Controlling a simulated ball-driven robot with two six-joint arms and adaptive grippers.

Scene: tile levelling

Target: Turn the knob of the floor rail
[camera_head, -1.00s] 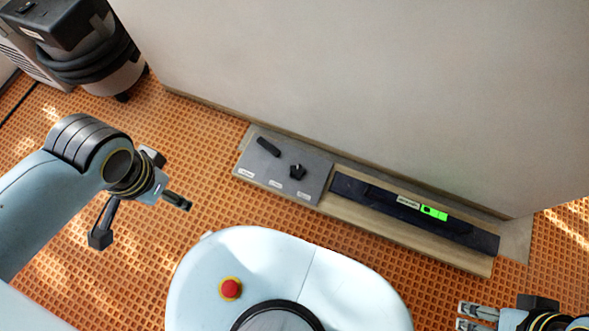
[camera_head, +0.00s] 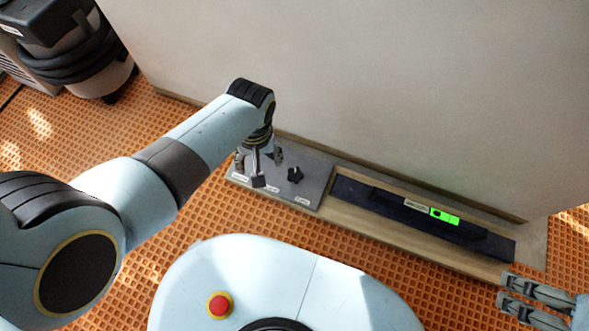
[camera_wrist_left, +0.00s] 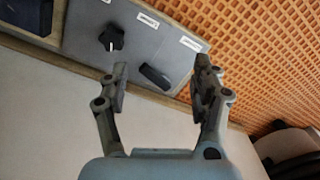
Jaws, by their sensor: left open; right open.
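The floor rail (camera_head: 420,244) is a low wooden strip along the foot of the pale wall, with a grey plate (camera_head: 318,178) at its left end. The black lobed knob (camera_head: 295,175) stands on this plate. The knob also shows in the left wrist view (camera_wrist_left: 112,38), its pointer mark facing down. My left gripper (camera_head: 259,165) is open over the plate, left of the knob. In the left wrist view its fingers (camera_wrist_left: 162,68) straddle a black bar (camera_wrist_left: 155,76), with the knob outside them; contact cannot be told. My right gripper (camera_head: 505,289) is open near the rail's right end.
A dark level with a bright green window (camera_head: 445,216) lies along the rail. The wall (camera_head: 380,90) rises right behind it. A vacuum-like machine (camera_head: 70,50) stands at the upper left. The orange gridded floor (camera_head: 215,215) in front is mostly clear.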

